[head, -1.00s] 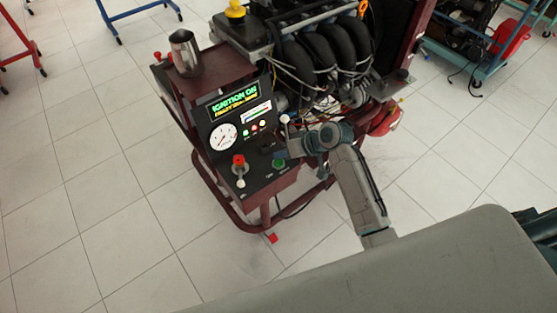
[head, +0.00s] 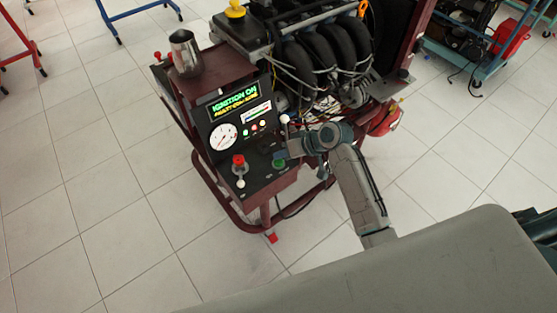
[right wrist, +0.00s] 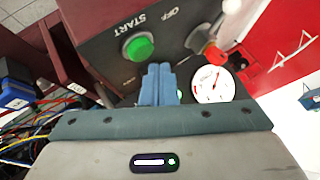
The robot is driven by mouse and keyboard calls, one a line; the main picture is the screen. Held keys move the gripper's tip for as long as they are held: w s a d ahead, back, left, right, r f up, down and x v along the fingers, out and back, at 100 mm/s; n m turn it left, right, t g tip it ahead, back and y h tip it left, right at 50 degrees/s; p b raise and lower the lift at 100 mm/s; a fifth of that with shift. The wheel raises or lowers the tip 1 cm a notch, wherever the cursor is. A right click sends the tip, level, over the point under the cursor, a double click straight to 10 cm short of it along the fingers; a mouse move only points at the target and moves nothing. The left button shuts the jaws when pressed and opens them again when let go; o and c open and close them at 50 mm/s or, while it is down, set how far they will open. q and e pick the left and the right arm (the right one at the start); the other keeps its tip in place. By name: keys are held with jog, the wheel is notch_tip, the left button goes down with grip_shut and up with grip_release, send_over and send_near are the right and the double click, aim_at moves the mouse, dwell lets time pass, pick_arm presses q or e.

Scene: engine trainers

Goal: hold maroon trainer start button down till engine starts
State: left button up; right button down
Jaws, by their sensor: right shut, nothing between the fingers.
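The maroon trainer (head: 180,88) stands in the middle of the head view, its black control panel tilted toward me. Its display (head: 234,102) is lit with "IGNITION ON" and a second line. The round green start button (head: 279,163) is low on the panel's right side. In the right wrist view the button (right wrist: 138,47), marked START, is fully uncovered. My right gripper (right wrist: 160,70) is shut and empty, its blue fingertips beside the button in the picture and not covering it. I cannot tell their height over the panel. My left gripper is not in view.
A red knob (head: 238,160) is on the panel left of the button, also seen near a white gauge (right wrist: 212,84) in the wrist view. A metal jug (head: 185,53) stands on the trainer's top. The engine (head: 325,55) with hoses is behind. Tiled floor to the left is clear.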

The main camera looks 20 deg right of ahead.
aim_at(282, 163)
jog(key=shift+f, duration=0.1)
jog(key=shift+f, duration=0.35)
jog(key=shift+f, duration=0.55)
dwell(1.6)
dwell(1.3)
jog(key=shift+r+p, duration=0.95)
jog(key=shift+r, duration=0.05)
notch_tip(282, 163, up, 5)
jog(key=p, duration=0.5)
